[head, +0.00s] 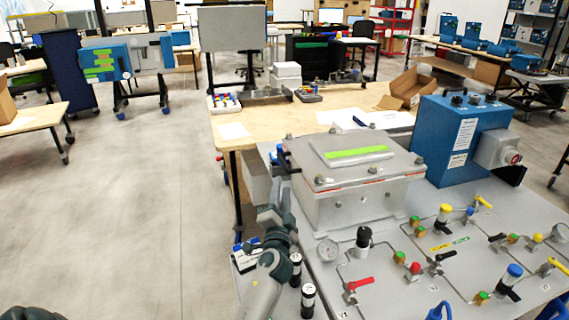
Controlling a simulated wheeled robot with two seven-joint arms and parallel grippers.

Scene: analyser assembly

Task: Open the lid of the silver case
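The silver case (350,190) is a grey metal box at the back left of the grey panel bench. Its lid looks shut and lies flat, with bolts along the rim and a raised plate bearing a green label. My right gripper is not in view.
A blue instrument box (460,140) stands right of the case. Pipes, valves and a gauge (328,250) fill the panel in front. A wooden table (270,115) with a cardboard box (407,90) stands behind. Open floor (140,200) lies to the left.

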